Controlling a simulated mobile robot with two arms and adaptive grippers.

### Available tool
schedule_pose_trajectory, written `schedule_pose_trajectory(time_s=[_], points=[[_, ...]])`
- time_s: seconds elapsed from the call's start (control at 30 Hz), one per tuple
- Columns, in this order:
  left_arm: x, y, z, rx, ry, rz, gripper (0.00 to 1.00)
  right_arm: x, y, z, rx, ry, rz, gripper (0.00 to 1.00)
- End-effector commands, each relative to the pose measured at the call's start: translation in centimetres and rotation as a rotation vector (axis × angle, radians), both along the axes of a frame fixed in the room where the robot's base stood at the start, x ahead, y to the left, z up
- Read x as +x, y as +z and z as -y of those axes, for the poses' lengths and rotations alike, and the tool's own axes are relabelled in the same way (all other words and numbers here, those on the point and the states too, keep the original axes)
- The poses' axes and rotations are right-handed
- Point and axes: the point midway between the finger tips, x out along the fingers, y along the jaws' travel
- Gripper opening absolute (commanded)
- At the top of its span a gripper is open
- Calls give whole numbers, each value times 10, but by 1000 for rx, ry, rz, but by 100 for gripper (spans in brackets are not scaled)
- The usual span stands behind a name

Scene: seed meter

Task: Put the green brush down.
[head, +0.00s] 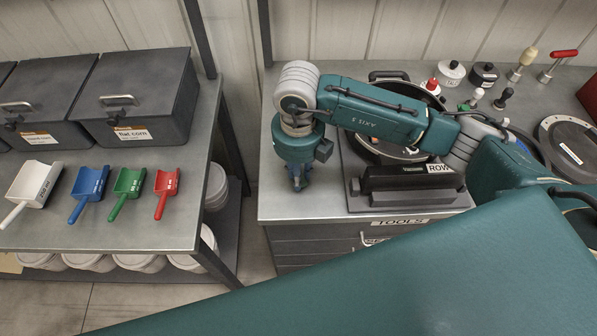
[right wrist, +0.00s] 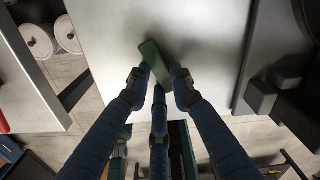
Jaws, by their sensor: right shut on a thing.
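The green brush (right wrist: 155,62) shows in the right wrist view as a dark green block between the fingertips of my right gripper (right wrist: 160,84). The gripper is shut on it. In the head view my right gripper (head: 298,183) points down over the front left part of the grey tool bench (head: 322,205). The brush cannot be made out there, as the gripper hides it. A dark shadow lies beside the brush in the wrist view; I cannot tell whether the brush touches the bench top. My left gripper is not in view.
A black ROW unit (head: 410,180) stands right of the gripper, with a round black pan (head: 385,148) behind it. Bare bench top surrounds the gripper. Across a gap at left, another table (head: 130,235) holds coloured scoops and dark bins (head: 140,95).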

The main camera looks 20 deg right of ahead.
Motion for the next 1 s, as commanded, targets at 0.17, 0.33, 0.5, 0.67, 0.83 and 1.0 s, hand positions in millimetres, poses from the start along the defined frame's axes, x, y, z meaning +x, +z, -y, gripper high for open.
schedule_pose_trajectory(time_s=[0.17,0.33,0.5,0.67,0.83,1.0], points=[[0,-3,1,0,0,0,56,0,-2,0,0,0,0,35],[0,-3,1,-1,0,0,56,0,-2,0,0,0,0,40],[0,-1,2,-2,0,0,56,0,0,0,0,0,0,40],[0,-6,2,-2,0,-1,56,1,12,-1,1,1,4,40],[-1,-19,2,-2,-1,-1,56,2,47,-1,2,1,7,40],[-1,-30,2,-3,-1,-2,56,1,84,-1,3,1,6,40]])
